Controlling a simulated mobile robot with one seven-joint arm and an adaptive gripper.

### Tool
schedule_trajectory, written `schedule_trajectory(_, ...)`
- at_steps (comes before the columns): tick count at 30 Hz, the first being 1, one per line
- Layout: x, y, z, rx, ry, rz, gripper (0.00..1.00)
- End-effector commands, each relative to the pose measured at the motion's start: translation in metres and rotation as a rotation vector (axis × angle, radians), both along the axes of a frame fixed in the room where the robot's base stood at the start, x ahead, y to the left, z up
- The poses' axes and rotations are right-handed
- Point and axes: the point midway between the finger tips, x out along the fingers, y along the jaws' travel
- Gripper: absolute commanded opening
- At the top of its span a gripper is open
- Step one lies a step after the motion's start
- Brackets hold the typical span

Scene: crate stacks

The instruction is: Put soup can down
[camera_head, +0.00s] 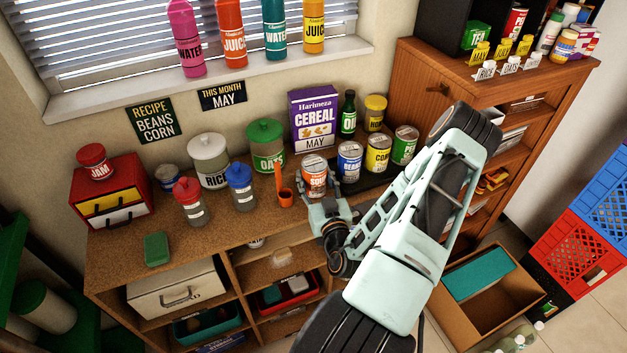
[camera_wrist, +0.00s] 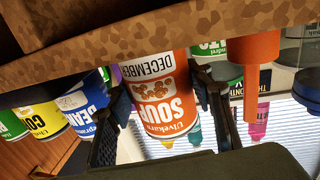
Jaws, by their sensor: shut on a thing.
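The orange-and-white soup can (camera_head: 314,172) is upright at the left end of a row of cans, by the counter's front. My gripper (camera_head: 318,190) is shut around it, one finger on each side. In the wrist view, which is upside down, the soup can (camera_wrist: 160,92) fills the middle, with its DECEMBER band close to the counter surface (camera_wrist: 130,40). I cannot tell whether its base touches the counter. My gripper also shows there, with dark fingers beside the can (camera_wrist: 158,110).
A blue beans can (camera_head: 349,162), corn can (camera_head: 378,155) and green-labelled can (camera_head: 404,146) stand right of the soup on a dark strip. An orange scoop (camera_head: 284,190) stands close on the left. The cereal box (camera_head: 315,118) is behind. Counter front-left is clear around a green box (camera_head: 156,248).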

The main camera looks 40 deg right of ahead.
Motion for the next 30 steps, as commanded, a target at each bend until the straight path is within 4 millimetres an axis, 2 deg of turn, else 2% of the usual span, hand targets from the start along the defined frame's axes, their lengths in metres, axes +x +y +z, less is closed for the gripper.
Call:
schedule_trajectory(8, 0.0001, -0.0003, -0.0023, 0.0, -0.004, -0.001, 0.09)
schedule_trajectory(9, -0.0001, -0.0001, -0.0022, 0.001, -0.001, 0.0, 0.52)
schedule_trajectory(13, -0.0001, 0.0, -0.0022, 0.001, -0.001, 0.0, 0.65)
schedule_trajectory(30, -0.0044, 0.006, 0.0015, 0.002, 0.0, 0.009, 0.65)
